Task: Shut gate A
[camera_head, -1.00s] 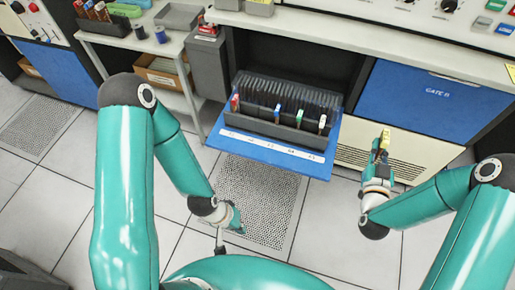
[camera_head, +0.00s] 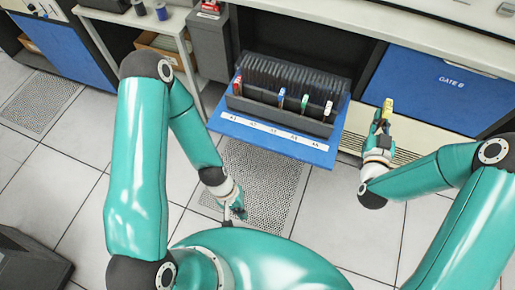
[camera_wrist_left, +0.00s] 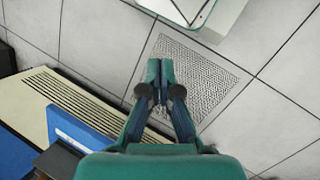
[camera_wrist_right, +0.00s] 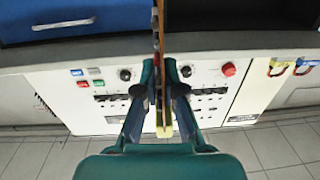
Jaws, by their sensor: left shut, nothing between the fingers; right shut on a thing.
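Gate A is the blue flap (camera_head: 226,126) in the middle of the head view. It is lowered open, with a strip of several labels along its front. A dark card rack (camera_head: 262,115) stands on it, with red, blue, green and white tabbed cards in its front slots. My left gripper (camera_head: 240,213) is shut and empty, low over the floor in front of the gate and apart from it. My right gripper (camera_head: 384,118) is shut on a yellow-tabbed card (camera_head: 388,105), right of the gate. The card shows edge-on in the right wrist view (camera_wrist_right: 160,120).
The closed blue gate B (camera_head: 430,88) is right of the rack. A grey bin (camera_head: 211,48) and a shelf with a cardboard box (camera_head: 158,45) stand to the left. A perforated floor tile (camera_head: 262,180) and bare floor lie in front.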

